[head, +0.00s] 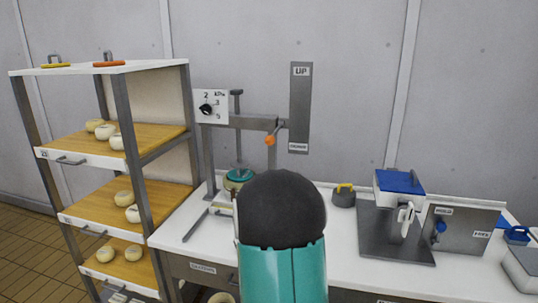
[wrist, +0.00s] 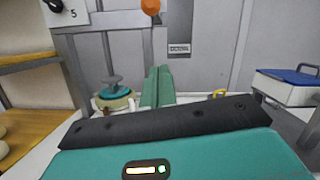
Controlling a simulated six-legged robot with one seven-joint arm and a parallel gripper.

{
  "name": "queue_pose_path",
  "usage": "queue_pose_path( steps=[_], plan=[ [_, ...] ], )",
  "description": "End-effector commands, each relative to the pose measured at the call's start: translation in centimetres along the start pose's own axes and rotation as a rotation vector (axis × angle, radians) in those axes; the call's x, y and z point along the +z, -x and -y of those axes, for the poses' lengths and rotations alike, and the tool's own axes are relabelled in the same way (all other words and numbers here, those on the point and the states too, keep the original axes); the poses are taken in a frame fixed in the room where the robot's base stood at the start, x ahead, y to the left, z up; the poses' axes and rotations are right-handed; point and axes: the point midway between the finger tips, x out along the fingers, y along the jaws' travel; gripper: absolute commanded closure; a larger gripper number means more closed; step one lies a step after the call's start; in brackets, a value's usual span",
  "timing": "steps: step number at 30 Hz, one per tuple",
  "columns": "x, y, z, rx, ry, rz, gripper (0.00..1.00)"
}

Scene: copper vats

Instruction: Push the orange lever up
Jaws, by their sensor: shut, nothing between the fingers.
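The orange lever (head: 270,140) has an orange knob on a short grey arm, beside the grey upright panel (head: 300,105). The panel reads UP at the top and has a small label at its bottom. The knob sits low, near the height of the bottom label. In the wrist view the orange knob (wrist: 150,6) is at the top edge, partly cut off. My gripper (wrist: 158,70) is shut and empty, its teal fingers together, below the knob and apart from it in the picture. In the head view my arm hides the gripper.
A press frame with a dial plate (head: 211,106) and a round teal-lidded mould (head: 238,178) stands left of the lever. A shelf rack (head: 75,211) with pale cheeses is at the left. A yellow-handled weight (head: 343,198) and a blue-topped device (head: 400,183) stand right on the white counter.

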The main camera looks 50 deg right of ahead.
Motion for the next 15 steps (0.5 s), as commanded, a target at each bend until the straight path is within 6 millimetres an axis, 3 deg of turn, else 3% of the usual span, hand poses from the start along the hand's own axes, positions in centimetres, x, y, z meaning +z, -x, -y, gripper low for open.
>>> queue_pose_path(
  steps=[8, 15],
  plan=[
    [-0.1, -1.4, -0.1, 0.001, 0.001, -0.001, 1.0],
    [0.0, -5.9, 0.0, 0.0, 0.002, 0.0, 1.0]
  ],
)
